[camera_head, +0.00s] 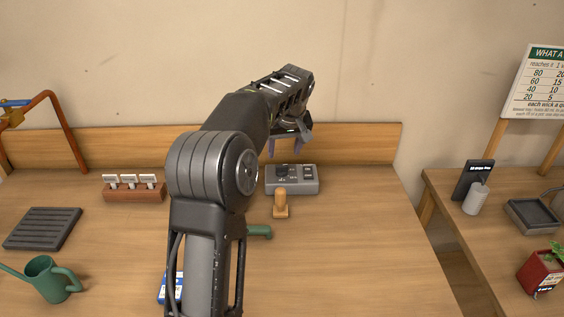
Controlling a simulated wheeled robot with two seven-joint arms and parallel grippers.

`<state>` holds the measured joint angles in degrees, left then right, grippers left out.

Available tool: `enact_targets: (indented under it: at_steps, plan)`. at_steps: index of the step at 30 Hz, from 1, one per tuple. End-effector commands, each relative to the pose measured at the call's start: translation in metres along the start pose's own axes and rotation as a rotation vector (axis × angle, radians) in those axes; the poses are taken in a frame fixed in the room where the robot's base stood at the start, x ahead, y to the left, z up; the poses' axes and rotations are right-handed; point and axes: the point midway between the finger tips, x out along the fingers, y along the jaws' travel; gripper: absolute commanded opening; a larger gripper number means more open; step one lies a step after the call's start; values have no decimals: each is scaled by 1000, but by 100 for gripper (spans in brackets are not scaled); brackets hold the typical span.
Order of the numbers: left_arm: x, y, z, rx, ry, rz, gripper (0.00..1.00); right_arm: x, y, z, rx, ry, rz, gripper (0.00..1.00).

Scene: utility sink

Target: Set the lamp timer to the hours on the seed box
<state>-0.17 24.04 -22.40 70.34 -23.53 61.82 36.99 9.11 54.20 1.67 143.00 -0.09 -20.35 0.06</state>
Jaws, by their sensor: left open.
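A grey box with a black dial (291,180), which looks like the lamp timer, sits towards the back of the wooden bench. Its small markings are too small to read. My right gripper is out of view.
A wooden peg-like tool (281,204) stands in front of the timer, near a green handle (259,231). A watering can (53,280), dark ribbed tray (43,229) and card holder (134,193) are left. A side table (455,205) stands right. The bench's right front is clear.

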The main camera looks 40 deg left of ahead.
Motion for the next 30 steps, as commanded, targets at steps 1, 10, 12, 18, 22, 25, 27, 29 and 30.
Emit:
enact_targets:
  at_steps: [1,10,12,18,22,25,27,29,30]
  plan:
    - [3,0,0,0,-1,-1,56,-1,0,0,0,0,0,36]
    - [43,0,1,1,-4,-2,56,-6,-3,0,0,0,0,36]
    - [54,0,1,0,-3,-1,56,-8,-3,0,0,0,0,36]
    - [73,0,0,1,-1,0,56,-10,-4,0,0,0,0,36]
    - [76,0,0,1,1,2,56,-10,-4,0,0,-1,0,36]
    - [76,0,0,1,1,2,56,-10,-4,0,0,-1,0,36]
    - [76,0,0,1,1,2,56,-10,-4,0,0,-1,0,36]
    - [76,0,0,1,1,2,51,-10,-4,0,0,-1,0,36]
    - [76,0,0,1,1,2,47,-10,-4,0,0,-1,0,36]
